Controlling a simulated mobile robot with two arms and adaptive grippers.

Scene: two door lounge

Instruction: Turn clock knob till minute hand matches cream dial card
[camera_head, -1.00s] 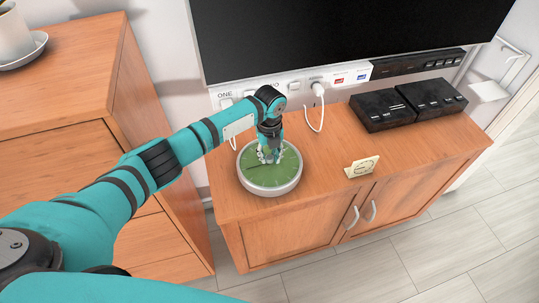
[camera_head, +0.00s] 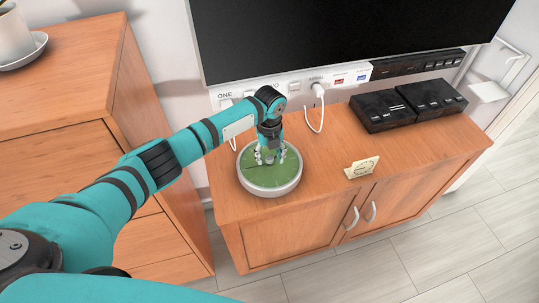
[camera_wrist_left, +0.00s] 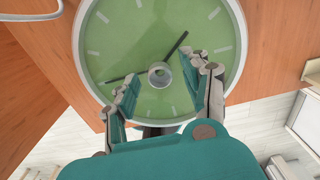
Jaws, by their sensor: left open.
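The clock (camera_head: 270,188) lies face up on the low cabinet, with a green face and a pale rim. In the left wrist view its face (camera_wrist_left: 140,35) shows white hour marks, two dark hands and a round central knob (camera_wrist_left: 160,74). One hand points up and right, the other left and slightly down. My left gripper (camera_head: 270,158) is over the clock; in the left wrist view its fingers (camera_wrist_left: 160,80) are spread apart, one either side of the knob, not touching it. The cream dial card (camera_head: 362,167) stands to the right; its drawing is too small to read. My right gripper is not in view.
Two black boxes (camera_head: 409,104) stand at the back right of the cabinet (camera_head: 325,165). A wall strip with a white cable (camera_head: 319,107) and a large dark screen (camera_head: 345,35) are behind. A taller wooden cabinet (camera_head: 60,75) with a cup is at left.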

